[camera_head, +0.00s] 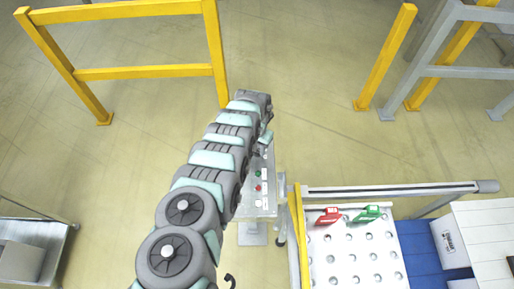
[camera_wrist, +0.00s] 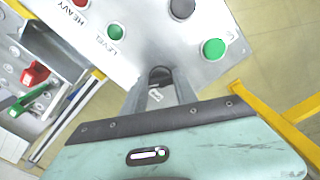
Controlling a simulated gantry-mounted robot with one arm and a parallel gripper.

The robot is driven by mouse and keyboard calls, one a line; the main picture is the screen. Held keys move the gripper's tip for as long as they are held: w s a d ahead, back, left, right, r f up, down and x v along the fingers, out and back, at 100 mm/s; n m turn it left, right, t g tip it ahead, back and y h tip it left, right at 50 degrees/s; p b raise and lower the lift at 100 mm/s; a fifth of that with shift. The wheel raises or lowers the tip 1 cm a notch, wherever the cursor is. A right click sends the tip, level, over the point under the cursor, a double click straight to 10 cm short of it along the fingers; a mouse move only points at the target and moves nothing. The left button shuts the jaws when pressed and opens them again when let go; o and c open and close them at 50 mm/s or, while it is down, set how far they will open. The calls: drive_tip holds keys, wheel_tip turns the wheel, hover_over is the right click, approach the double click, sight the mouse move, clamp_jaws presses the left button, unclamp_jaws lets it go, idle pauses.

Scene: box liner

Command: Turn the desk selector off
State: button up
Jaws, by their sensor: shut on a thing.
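The desk is a pale grey panel on a pedestal (camera_head: 262,205), partly behind my arm in the head view. In the wrist view its panel (camera_wrist: 130,60) carries the dark selector (camera_wrist: 160,74), which sits between my fingertips. My gripper (camera_wrist: 160,82) is shut on the selector, with one finger on each side. The selector's pointing direction is hard to tell. A small label below it is partly hidden by the gripper. In the head view my arm covers the fingertips and the selector.
Near the selector are a large green button (camera_wrist: 213,49), a dark round knob (camera_wrist: 182,8), a small green button marked LEVEL (camera_wrist: 115,32) and a red one marked HEAVY (camera_wrist: 80,3). A ball-topped table (camera_head: 345,245) stands right, with red (camera_head: 328,216) and green (camera_head: 367,213) items. Yellow rails (camera_head: 150,72) stand behind.

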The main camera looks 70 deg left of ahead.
clamp_jaws()
drive_tip(key=shift+n, duration=0.4)
drive_tip(key=shift+w+d+n+p, duration=0.15)
drive_tip(key=shift+n+p, duration=0.2)
drive_tip(key=shift+n, duration=0.25)
drive_tip(key=n, duration=0.2)
drive_tip(key=shift+n, duration=0.3)
drive_tip(key=n+b, duration=0.3)
drive_tip(key=n, duration=0.1)
drive_tip(key=shift+w+f, duration=0.1)
drive_tip(key=shift+f, duration=0.1)
drive_tip(key=shift+r+n+b, duration=0.15)
drive_tip(key=shift+n+b, duration=1.05)
drive_tip(key=shift+n, duration=0.4)
